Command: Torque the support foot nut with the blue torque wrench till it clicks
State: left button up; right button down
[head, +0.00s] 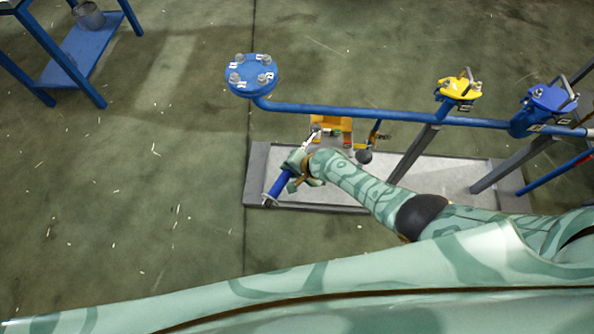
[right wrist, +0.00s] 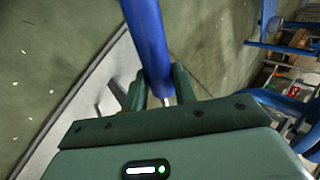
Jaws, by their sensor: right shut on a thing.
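My right gripper (head: 296,171) is shut on the blue torque wrench (head: 281,185). The wrench's blue handle sticks out below and left of the gripper, over the plinth's left end. Its metal end reaches up and right toward the yellow-orange bracket (head: 328,123) under the blue pipe. In the right wrist view the blue handle (right wrist: 148,40) runs up from between the fingers of the gripper (right wrist: 158,90). The support foot nut cannot be made out; the wrench head and my arm crowd that spot. My left gripper is not in view.
A blue pipe (head: 350,111) with a bolted flange (head: 251,75) runs above the grey plinth (head: 258,165). Yellow (head: 460,87) and blue (head: 550,98) valves stand at right. A blue table (head: 75,55) with a metal pot (head: 88,15) is upper left. The left floor is clear.

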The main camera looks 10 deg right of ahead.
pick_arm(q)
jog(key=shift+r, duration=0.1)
pick_arm(e)
jog(key=shift+w+a+r+m, duration=0.1)
jog(key=shift+w+a+m, duration=0.2)
jog(key=shift+w+a, duration=0.1)
jog(key=shift+w+a+m+t+h, duration=0.5)
jog(key=shift+w+a+m+h, duration=0.1)
jog(key=shift+w+a+m, duration=0.5)
jog(key=shift+s+d+n+g+y, duration=0.4)
jog(key=shift+s+d+n+y, duration=0.1)
jog(key=shift+s+d+n, duration=0.7)
pick_arm(q)
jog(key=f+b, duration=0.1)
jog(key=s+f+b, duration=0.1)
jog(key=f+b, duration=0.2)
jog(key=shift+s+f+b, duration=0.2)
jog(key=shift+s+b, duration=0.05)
jog(key=shift+b, duration=0.05)
pick_arm(e)
jog(key=s+d+n+g+y, duration=0.1)
jog(key=s+d+n+g, duration=0.1)
jog(key=d+n, duration=0.3)
jog(key=s+d+n+g+y, duration=0.1)
jog(key=d+n+g, duration=0.3)
jog(key=d, duration=0.5)
jog(key=shift+s+d+n, duration=0.25)
jog(key=shift+s+n, duration=0.45)
